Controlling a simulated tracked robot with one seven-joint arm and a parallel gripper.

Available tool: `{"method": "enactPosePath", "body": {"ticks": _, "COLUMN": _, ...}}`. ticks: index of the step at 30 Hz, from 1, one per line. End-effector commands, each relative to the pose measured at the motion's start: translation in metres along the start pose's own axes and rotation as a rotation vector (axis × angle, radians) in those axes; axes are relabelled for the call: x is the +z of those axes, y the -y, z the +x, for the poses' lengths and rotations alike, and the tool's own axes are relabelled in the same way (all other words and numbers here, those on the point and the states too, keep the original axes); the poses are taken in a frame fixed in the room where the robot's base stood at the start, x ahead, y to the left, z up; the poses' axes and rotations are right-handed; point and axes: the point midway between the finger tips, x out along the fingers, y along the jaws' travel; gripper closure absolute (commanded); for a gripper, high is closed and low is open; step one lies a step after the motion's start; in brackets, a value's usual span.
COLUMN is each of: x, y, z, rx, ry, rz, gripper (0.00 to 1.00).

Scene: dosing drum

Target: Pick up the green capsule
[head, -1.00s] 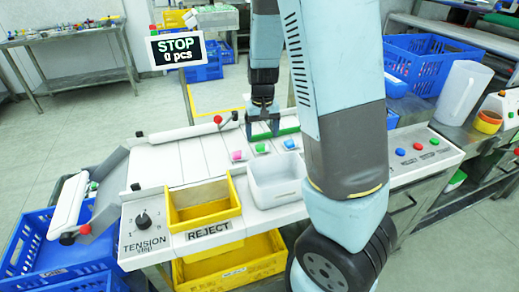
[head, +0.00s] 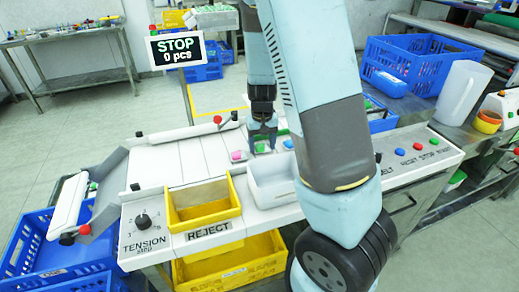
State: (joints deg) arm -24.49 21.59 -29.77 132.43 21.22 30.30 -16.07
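The green capsule (head: 260,148) lies on the white belt (head: 205,155), between a pink capsule (head: 237,155) on its left and a blue capsule (head: 288,144) on its right. My gripper (head: 263,146) points down over the green capsule. Its two fingers are apart, one on each side of the capsule. The fingers partly hide it, and I cannot tell whether they touch it.
A white bin (head: 275,184) and a yellow reject bin (head: 204,208) stand at the belt's near side. The display (head: 175,50) reads STOP, 0 pcs.

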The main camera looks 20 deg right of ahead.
Motion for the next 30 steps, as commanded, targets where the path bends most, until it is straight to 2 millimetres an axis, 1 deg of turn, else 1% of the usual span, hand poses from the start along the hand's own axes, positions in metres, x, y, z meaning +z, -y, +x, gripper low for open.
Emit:
{"method": "enactPosePath", "body": {"ticks": 1, "x": 0.0, "y": 0.0, "z": 0.0, "rx": 0.0, "ry": 0.0, "rz": 0.0, "gripper": 0.4}}
{"method": "enactPosePath", "body": {"ticks": 2, "x": 0.0, "y": 0.0, "z": 0.0, "rx": 0.0, "ry": 0.0, "rz": 0.0, "gripper": 0.43}}
{"method": "enactPosePath", "body": {"ticks": 12, "x": 0.0, "y": 0.0, "z": 0.0, "rx": 0.0, "ry": 0.0, "rz": -0.001, "gripper": 0.75}}
{"method": "enactPosePath", "body": {"ticks": 19, "x": 0.0, "y": 0.0, "z": -0.001, "rx": 0.0, "ry": 0.0, "rz": -0.001, "gripper": 0.77}}
{"method": "enactPosePath", "body": {"ticks": 23, "x": 0.0, "y": 0.001, "z": -0.005, "rx": -0.001, "ry": -0.001, "rz": -0.001, "gripper": 0.77}}
{"method": "enactPosePath", "body": {"ticks": 26, "x": -0.001, "y": 0.001, "z": -0.015, "rx": -0.002, "ry": -0.003, "rz": -0.003, "gripper": 0.77}}
{"method": "enactPosePath", "body": {"ticks": 29, "x": -0.001, "y": 0.001, "z": -0.031, "rx": -0.003, "ry": -0.005, "rz": -0.003, "gripper": 0.77}}
{"method": "enactPosePath", "body": {"ticks": 30, "x": 0.003, "y": 0.0, "z": -0.036, "rx": -0.002, "ry": -0.003, "rz": -0.002, "gripper": 0.77}}
